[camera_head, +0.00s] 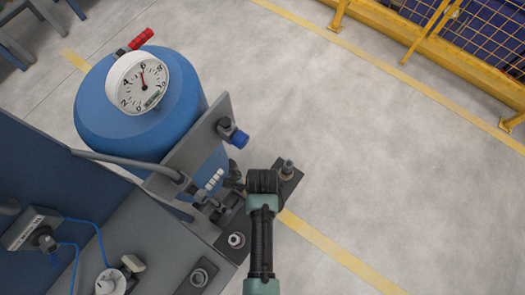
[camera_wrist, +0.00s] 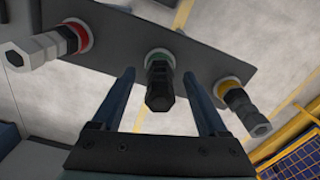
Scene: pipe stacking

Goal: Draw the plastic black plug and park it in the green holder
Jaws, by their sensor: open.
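The black plug (camera_wrist: 160,85) stands in the green-ringed holder (camera_wrist: 158,56), in the middle of a dark plate (camera_wrist: 115,45) in the wrist view. My gripper (camera_wrist: 159,76) is open, with one finger on each side of the black plug and a visible gap to it on both sides. In the head view my gripper (camera_head: 263,181) is over the middle of the plate and hides the black plug and the green ring.
A grey plug sits in a red-ringed holder (camera_wrist: 75,38) on the left, another in a yellow-ringed holder (camera_wrist: 226,86) on the right. In the head view a blue tank (camera_head: 110,105) with a gauge (camera_head: 140,83) stands left of the plate. The floor (camera_head: 370,140) to the right is clear.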

